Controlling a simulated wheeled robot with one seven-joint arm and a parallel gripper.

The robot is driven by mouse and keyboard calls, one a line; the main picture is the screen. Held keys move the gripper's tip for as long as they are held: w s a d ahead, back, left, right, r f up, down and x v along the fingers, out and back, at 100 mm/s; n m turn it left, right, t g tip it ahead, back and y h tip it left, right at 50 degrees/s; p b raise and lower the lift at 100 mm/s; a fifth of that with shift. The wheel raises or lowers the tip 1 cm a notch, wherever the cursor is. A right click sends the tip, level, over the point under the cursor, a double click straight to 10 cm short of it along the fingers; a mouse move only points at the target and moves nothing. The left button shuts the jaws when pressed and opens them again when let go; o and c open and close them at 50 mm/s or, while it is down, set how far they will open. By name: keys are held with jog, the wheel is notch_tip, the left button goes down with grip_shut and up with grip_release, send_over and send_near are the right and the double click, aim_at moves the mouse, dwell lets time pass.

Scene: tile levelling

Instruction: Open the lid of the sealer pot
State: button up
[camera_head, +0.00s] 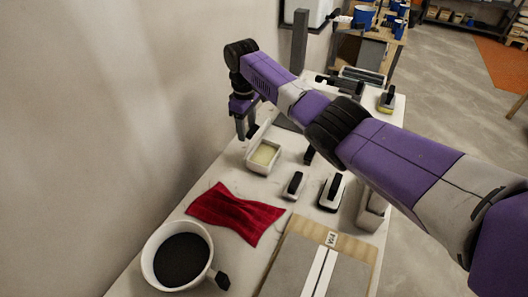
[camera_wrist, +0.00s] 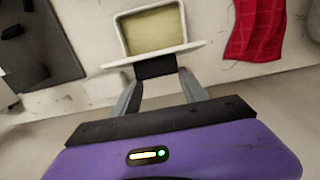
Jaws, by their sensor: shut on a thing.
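The sealer pot (camera_head: 264,154) is a small white box with pale yellow contents, near the wall side of the worktop. Its white lid (camera_head: 258,134) stands raised at the box's back edge, so the inside shows. In the wrist view the pot (camera_wrist: 152,28) is at the top centre, and the lid (camera_wrist: 165,54) shows nearly edge-on. My gripper (camera_head: 246,130) is behind the lid. In the wrist view its fingers (camera_wrist: 158,76) are shut on the lid's black tab (camera_wrist: 155,66). The hinge is too small to make out.
A red cloth (camera_head: 235,212) and a white pot with dark contents (camera_head: 181,259) lie nearer on the worktop. Black-handled tools (camera_head: 332,190) stand to the pot's right. The wall is close on the left. A grey tiled board (camera_head: 318,262) lies in front.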

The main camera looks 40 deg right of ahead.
jog(key=shift+w+f+b, duration=0.25)
jog(key=shift+w+b, duration=0.45)
jog(key=shift+b, duration=0.35)
jog(key=shift+w+a+f+b, duration=0.15)
jog(key=shift+w+f+b, duration=0.15)
jog(key=shift+b, duration=0.5)
jog(key=shift+w+f, duration=0.1)
grip_shut()
jog(key=shift+w+a+b, duration=0.15)
jog(key=shift+b, duration=0.35)
jog(key=o, duration=0.9)
grip_release()
jog(key=shift+a, duration=0.15)
